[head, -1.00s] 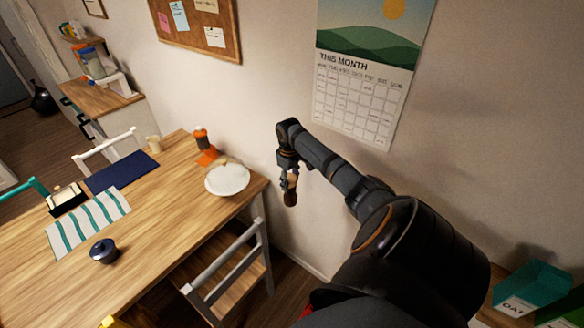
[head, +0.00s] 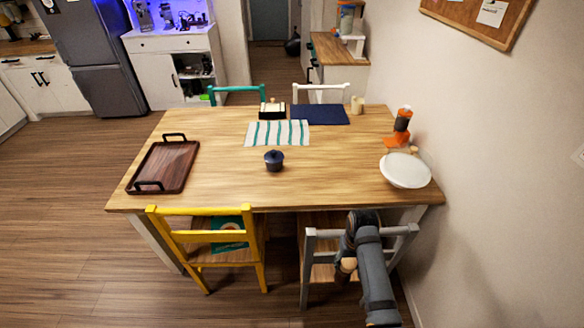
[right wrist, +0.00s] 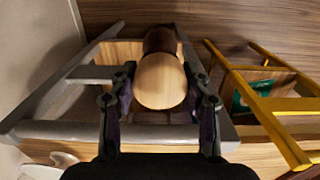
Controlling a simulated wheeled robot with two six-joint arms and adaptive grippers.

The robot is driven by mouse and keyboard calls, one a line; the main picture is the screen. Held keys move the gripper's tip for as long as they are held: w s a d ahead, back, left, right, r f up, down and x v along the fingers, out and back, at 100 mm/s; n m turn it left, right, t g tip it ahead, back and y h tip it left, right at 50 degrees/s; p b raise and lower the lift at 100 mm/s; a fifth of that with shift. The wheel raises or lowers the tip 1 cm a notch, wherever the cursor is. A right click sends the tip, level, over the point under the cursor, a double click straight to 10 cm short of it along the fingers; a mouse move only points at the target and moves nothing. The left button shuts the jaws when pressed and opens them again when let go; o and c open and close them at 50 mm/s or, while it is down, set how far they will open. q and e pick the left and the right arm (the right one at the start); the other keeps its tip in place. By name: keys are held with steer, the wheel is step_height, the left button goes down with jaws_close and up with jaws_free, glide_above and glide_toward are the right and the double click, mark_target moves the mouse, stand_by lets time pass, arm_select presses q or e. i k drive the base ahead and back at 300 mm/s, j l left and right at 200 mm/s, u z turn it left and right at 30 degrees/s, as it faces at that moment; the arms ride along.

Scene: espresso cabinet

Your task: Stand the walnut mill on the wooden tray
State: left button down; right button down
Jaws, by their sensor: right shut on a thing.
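The walnut mill (right wrist: 160,78) is held in my right gripper (right wrist: 161,97), whose two fingers sit on either side of its pale round end in the right wrist view. Its dark brown body points away from the gripper. In the head view the mill (head: 346,267) shows small beside my right gripper (head: 350,256), over the grey-white chair in front of the table, partly hidden by my arm. The wooden tray (head: 166,165), dark brown with two black handles, lies empty at the table's left end, well away from the mill. My left gripper is out of view.
The yellow chair (head: 205,236) and grey-white chair (head: 312,262) stand at the table's near side. A navy lidded pot (head: 274,160), striped cloth (head: 277,133) and white bowl (head: 405,170) are on the table. The tabletop between tray and pot is clear.

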mark_target(158, 170)
steer(key=i+j, duration=0.1)
steer(key=j, duration=1)
steer(key=i+j, duration=0.15)
steer(key=j, duration=0.4)
steer(key=i+j, duration=0.1)
steer(key=j, duration=0.45)
steer(key=k+u, duration=0.05)
